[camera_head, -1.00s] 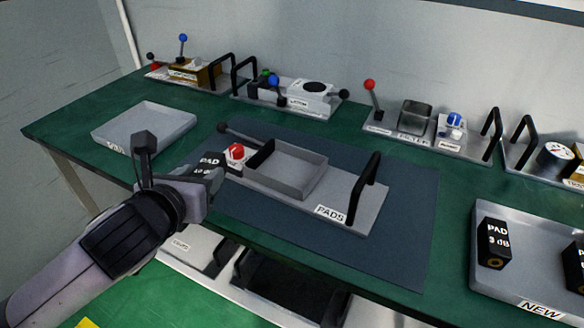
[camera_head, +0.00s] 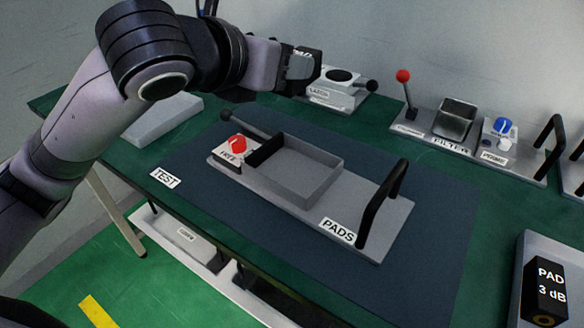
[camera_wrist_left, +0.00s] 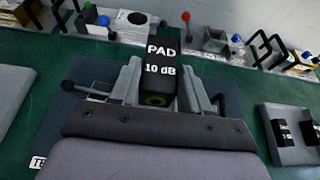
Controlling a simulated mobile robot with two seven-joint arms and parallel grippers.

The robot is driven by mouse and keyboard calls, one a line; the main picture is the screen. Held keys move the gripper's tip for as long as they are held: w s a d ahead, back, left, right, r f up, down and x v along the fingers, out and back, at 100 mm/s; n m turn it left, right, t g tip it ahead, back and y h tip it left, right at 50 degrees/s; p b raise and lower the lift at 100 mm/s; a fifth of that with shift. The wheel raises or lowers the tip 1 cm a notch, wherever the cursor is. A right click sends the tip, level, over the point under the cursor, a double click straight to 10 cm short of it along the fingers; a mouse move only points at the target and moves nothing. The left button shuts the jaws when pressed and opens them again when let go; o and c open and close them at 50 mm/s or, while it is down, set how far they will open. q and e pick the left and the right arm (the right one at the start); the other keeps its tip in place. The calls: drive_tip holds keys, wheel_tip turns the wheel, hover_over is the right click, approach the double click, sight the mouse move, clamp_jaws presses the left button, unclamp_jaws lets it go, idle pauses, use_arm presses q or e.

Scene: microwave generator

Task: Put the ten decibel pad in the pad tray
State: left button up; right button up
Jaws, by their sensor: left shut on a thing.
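The ten decibel pad (camera_wrist_left: 160,72) is a black block with white "PAD 10 dB" lettering in the left wrist view. My left gripper (camera_wrist_left: 160,88) is shut on it, one finger on each side. In the head view my left gripper (camera_head: 298,66) is raised above the back of the bench, and the pad is mostly hidden by it. The pad tray (camera_head: 318,192) is a shallow grey open box on a plate labelled "PADS". It looks empty and lies below and in front of the gripper. My right gripper is not in view.
A red knob (camera_head: 238,143) marked "FREE" and a black lever stand at the tray's left. A black handle (camera_head: 382,205) rises at its right. A 3 dB pad (camera_head: 544,292) stands in the tray at lower right. Fixtures with levers, including the filter unit (camera_head: 456,118), line the back.

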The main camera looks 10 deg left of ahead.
use_arm(q)
wheel_tip(320, 180, down, 14)
drive_tip(key=shift+r+b, duration=0.2)
drive_tip(key=shift+b, duration=1.05)
drive_tip(key=shift+f, duration=0.55)
wheel_tip(320, 180, down, 3)
drive_tip(key=shift+f+b, duration=0.15)
drive_tip(key=shift+b, duration=0.35)
drive_tip(key=shift+f, duration=0.1)
drive_tip(key=shift+f, duration=0.15)
drive_tip(key=o, duration=1.1)
